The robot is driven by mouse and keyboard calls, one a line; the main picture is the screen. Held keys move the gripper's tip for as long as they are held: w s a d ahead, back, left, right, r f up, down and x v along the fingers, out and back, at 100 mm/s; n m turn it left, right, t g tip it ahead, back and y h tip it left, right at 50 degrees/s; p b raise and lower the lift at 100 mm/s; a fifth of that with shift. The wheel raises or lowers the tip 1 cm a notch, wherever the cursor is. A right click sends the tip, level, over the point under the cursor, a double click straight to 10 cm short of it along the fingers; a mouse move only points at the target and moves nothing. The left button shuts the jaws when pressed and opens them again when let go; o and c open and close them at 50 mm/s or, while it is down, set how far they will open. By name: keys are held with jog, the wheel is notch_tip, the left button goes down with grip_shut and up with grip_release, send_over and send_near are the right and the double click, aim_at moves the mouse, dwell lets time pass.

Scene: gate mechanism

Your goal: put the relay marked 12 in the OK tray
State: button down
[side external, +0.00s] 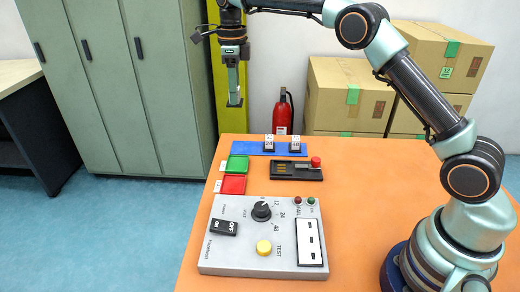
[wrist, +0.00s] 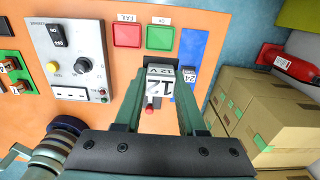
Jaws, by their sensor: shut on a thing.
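My gripper (side external: 235,100) is shut on the relay marked 12 (wrist: 158,86), whose white face also reads 12 V and shows upside down between the fingers in the wrist view. In the side view my gripper is high above the far left end of the table, and the relay is too small to make out. The green OK tray (side external: 238,163) is on the table below it and looks empty; it also shows in the wrist view (wrist: 160,38), beyond the relay. The red FAIL tray (side external: 233,185) is beside it, also empty.
A blue rack (side external: 242,147) at the table's far edge holds relays marked 24 (side external: 269,142) and 48 (side external: 295,143). A black socket block with a red knob (side external: 296,170) is near it. A grey test panel (side external: 262,235) fills the front left. The table's right side is mostly clear.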

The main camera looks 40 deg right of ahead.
aim_at(238, 165)
jog(key=shift+w+a+f, duration=0.1)
jog(key=shift+a+f, duration=0.05)
notch_tip(238, 165, down, 20)
jog(key=shift+r, duration=0.15)
dwell(0.4)
jog(key=c, duration=0.5)
grip_release()
